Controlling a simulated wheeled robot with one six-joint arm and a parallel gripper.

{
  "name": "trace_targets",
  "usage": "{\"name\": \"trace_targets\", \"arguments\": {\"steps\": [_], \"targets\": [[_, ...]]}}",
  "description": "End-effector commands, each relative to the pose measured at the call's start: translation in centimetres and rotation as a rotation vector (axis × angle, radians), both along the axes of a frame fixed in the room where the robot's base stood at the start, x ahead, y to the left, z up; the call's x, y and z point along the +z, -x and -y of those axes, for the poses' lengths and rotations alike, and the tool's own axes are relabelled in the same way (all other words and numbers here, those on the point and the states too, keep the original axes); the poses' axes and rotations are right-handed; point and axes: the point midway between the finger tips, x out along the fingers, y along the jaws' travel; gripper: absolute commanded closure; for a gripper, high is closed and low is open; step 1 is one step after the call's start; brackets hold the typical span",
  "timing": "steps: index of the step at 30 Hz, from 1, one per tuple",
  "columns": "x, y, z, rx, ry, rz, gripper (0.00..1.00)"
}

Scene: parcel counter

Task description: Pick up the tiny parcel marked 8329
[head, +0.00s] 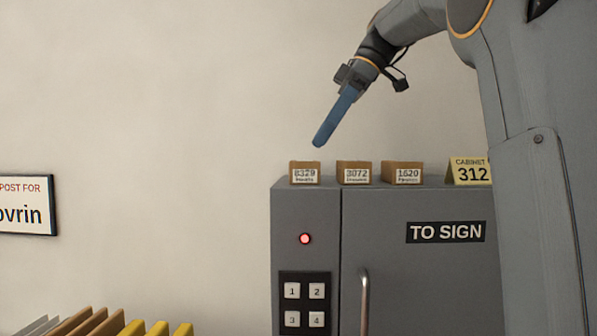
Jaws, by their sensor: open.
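The tiny parcel marked 8329 (305,166) is a small brown box with a white label. It stands at the left end of the top of a grey cabinet (385,205). My gripper (318,142), with blue fingers, points down and left from the upper right. Its tips are a little above the parcel and slightly to its right, apart from it in the picture. The gripper is open; seen side-on, the fingers overlap and the gap between them is hidden. Nothing shows in its grip.
To the right on the cabinet top stand parcel 3072 (354,171), parcel 1620 (402,171) and a yellow sign reading Cabinet 312 (469,177). The cabinet front has a red light (305,239), a keypad (305,300) and a door handle (364,300). Brown and yellow folders (95,322) sit lower left.

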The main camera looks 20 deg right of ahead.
Motion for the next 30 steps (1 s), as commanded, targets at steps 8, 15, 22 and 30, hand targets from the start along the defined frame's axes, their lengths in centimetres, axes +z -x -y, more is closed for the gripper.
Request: {"name": "trace_targets", "arguments": {"steps": [8,15,22,30], "targets": [[-1.6,-0.2,-0.5,-0.011,-0.001,-0.001,0.0],[-3.5,-0.2,-1.7,-0.013,-0.001,-0.002,0.0],[-6.0,-0.5,-3.4,-0.01,0.001,-0.001,0.0],[-6.6,-0.7,-3.7,-0.01,0.001,0.0,0.0]]}}
